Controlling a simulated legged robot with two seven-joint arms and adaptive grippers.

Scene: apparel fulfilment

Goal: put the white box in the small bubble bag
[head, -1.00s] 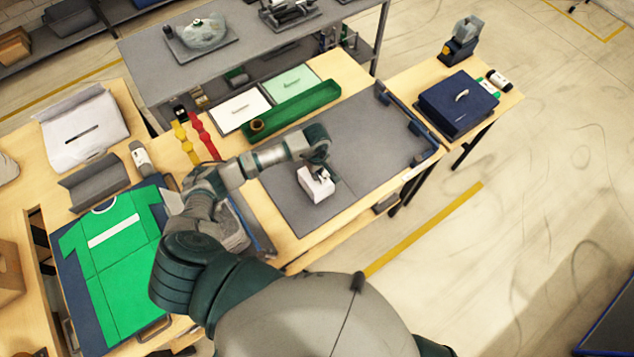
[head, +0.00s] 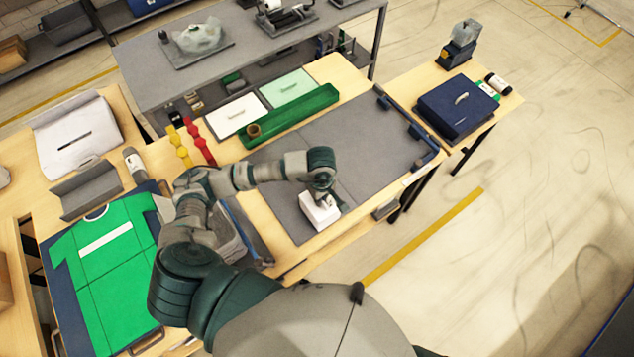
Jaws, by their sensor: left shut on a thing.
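The white box (head: 318,213) is at the near part of the grey mat (head: 372,137) on the middle table. My left gripper (head: 326,199) reaches down from above and is shut on the box, hiding part of its top. I cannot tell whether the box touches the mat or is held just above it. I cannot say for certain which thing is the small bubble bag. A white flat pouch with a dark slot (head: 75,138) lies at the left, and a clear crumpled bag (head: 199,37) is on the back bench. My right gripper is out of view.
A green tray (head: 290,117) and red and yellow strips (head: 197,140) lie behind my left arm. A green shirt (head: 103,260) lies at the left. A dark blue case (head: 458,105) stands on the right table. The mat right of the box is clear.

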